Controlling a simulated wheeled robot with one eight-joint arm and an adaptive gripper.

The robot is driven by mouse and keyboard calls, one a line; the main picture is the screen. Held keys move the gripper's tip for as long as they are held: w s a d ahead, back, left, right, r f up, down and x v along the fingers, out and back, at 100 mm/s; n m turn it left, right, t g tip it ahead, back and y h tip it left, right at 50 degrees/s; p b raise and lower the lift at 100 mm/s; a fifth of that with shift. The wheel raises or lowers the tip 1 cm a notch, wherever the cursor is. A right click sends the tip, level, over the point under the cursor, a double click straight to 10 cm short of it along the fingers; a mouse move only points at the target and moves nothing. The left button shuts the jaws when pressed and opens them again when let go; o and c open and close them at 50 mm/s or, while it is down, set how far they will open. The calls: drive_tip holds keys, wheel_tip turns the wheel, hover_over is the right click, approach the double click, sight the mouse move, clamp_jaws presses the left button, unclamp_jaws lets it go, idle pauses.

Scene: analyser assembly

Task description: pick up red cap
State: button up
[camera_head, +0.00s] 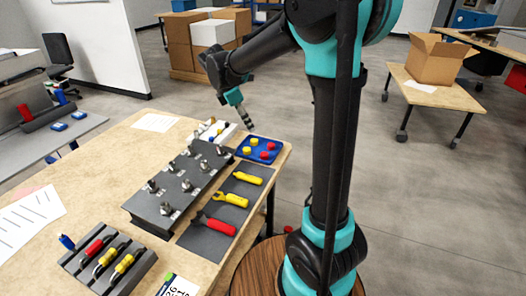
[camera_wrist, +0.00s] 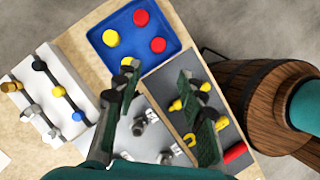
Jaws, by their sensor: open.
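Two red caps lie in a blue tray at the far right corner of the table. In the head view one red cap (camera_head: 270,146) is at the back and the other red cap (camera_head: 264,156) nearer. In the wrist view they are a red cap (camera_wrist: 141,17) at the top and a red cap (camera_wrist: 158,45) at the right. Two yellow caps (camera_wrist: 111,38) share the blue tray (camera_wrist: 180,32). My gripper (camera_head: 247,122) is above the table by the tray, pointing down. In the wrist view my gripper (camera_wrist: 160,88) is open, with nothing between its fingers.
A dark block (camera_head: 160,220) with several metal fittings stands left of the tray. A grey mat (camera_head: 205,240) holds yellow and red tools. A white rack (camera_wrist: 48,62) stands beside the tray. A wooden barrel-like stool (camera_wrist: 262,90) is beyond the table edge.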

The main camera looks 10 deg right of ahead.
hover_over(264, 154)
drive_tip(key=a, duration=0.2)
drive_tip(key=f, duration=1)
drive_tip(key=shift+s+f, duration=0.25)
drive_tip(key=shift+f, duration=0.05)
drive_tip(key=x, duration=0.5)
drive_tip(key=shift+w+a+f, duration=0.1)
drive_tip(key=shift+w+a, duration=0.05)
drive_tip(key=shift+a, duration=0.05)
drive_tip(key=c, duration=0.5)
